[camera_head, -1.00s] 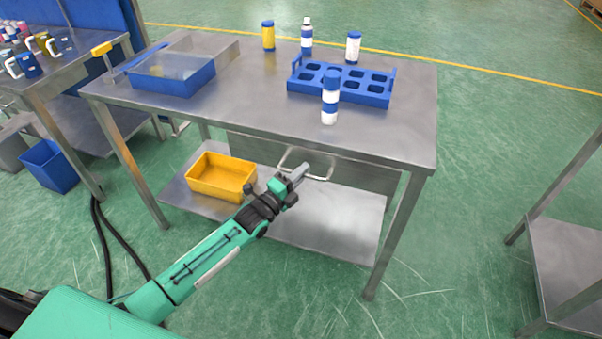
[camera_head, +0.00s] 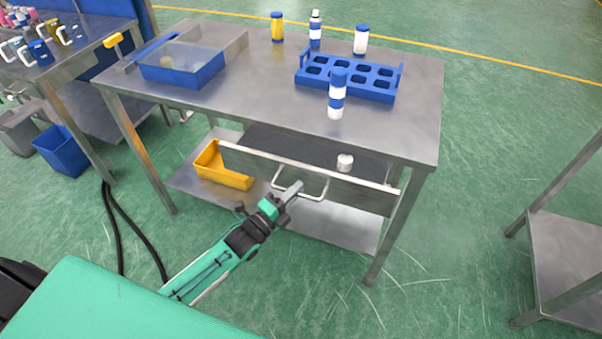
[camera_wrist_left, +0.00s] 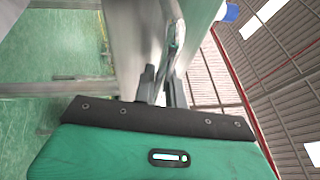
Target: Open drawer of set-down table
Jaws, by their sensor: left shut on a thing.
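The set-down table (camera_head: 240,95) is a grey metal table in the head view. Its drawer (camera_head: 350,192) stands pulled out under the top, with a white round thing (camera_head: 345,162) visible inside. The drawer has a metal loop handle (camera_head: 312,197) on its front. My left gripper (camera_head: 297,190) is shut on the handle, near its left part. In the left wrist view, the gripper fingers (camera_wrist_left: 162,88) are closed around the handle (camera_wrist_left: 175,45). My right gripper is not in view.
On the tabletop are a blue rack (camera_head: 345,90), a blue-and-white can (camera_head: 336,100), several bottles at the back and a blue tray (camera_head: 178,72). A yellow bin (camera_head: 222,178) sits on the lower shelf. Another metal table (camera_head: 565,250) stands at the right.

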